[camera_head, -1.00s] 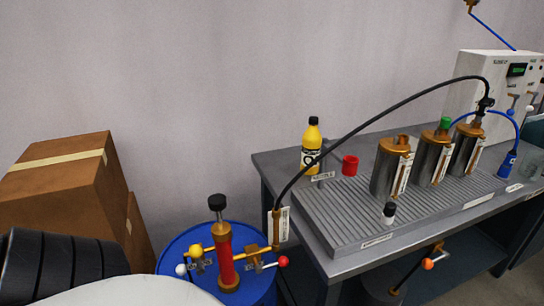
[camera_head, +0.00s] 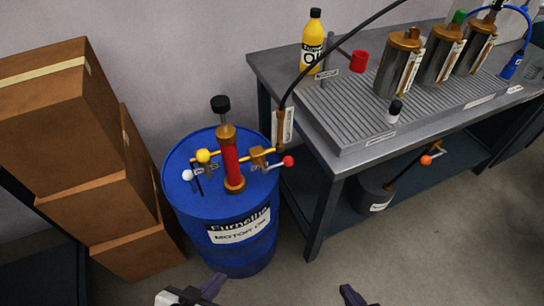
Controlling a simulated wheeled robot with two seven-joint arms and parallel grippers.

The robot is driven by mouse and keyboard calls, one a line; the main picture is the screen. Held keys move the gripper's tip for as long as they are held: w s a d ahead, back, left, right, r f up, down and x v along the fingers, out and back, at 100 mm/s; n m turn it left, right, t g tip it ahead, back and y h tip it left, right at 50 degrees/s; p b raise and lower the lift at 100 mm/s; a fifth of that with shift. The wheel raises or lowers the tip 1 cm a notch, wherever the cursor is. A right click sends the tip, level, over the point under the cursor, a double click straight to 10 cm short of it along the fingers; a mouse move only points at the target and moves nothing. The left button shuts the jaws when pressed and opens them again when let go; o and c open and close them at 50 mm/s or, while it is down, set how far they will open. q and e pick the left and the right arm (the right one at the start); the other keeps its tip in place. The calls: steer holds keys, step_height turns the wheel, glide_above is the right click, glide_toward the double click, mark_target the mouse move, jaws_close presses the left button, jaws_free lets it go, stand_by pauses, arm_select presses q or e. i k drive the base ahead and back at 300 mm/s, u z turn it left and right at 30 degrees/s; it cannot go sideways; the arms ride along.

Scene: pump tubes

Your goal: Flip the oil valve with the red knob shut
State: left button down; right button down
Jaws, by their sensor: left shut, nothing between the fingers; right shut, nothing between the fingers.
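The blue oil drum (camera_head: 185,215) stands left of the bench with a red pump (camera_head: 231,168) upright on its top. A brass valve (camera_head: 258,158) sits on the pump's right branch. Its lever ends in a red knob (camera_head: 289,161), at the right side of the drum top. The left branch has a yellow ball (camera_head: 203,156) and a white knob (camera_head: 187,175). My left gripper (camera_head: 213,287) shows at the bottom edge, below the drum, shut and empty. My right gripper (camera_head: 352,296) shows at the bottom edge to its right, shut and empty. Both are mostly cut off and apart from the valve.
Cardboard boxes (camera_head: 60,125) are stacked left of the drum. The grey bench (camera_head: 350,158) is close on the right, with metal canisters, a yellow bottle (camera_head: 313,48) and a red cup. A black hose (camera_head: 330,50) arches from the pump over it. Bare floor lies in front.

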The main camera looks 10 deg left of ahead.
mark_target(288, 161)
steer(key=u, duration=1.8)
steer(key=k, duration=0.7)
steer(key=z, duration=0.9)
steer(key=i, duration=0.5)
steer(key=u, duration=0.05)
